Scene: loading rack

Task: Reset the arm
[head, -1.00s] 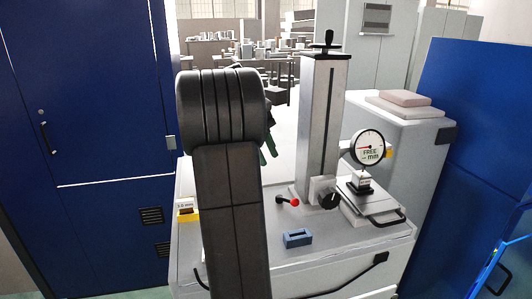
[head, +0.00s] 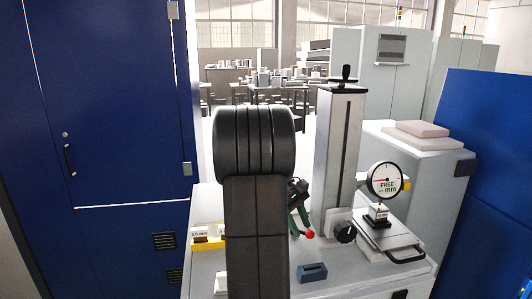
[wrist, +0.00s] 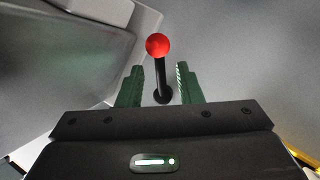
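My gripper (wrist: 158,85) is open in the wrist view, with its two green fingers apart. A black lever with a red ball knob (wrist: 158,45) shows between and beyond the fingers; I cannot tell whether they touch it. In the head view my gripper (head: 301,222) is partly hidden behind my dark arm, near the red knob (head: 310,234). The lever stands at the left of the measuring stand (head: 340,150), which has a black hand knob and a round dial gauge (head: 385,181) reading "FREE mm".
A blue slotted block (head: 312,272) sits on the bench front. A yellow tray with labelled white blocks (head: 207,237) is at the left. Blue cabinets (head: 110,120) stand left and right. A grey cabinet (head: 415,165) stands behind the gauge.

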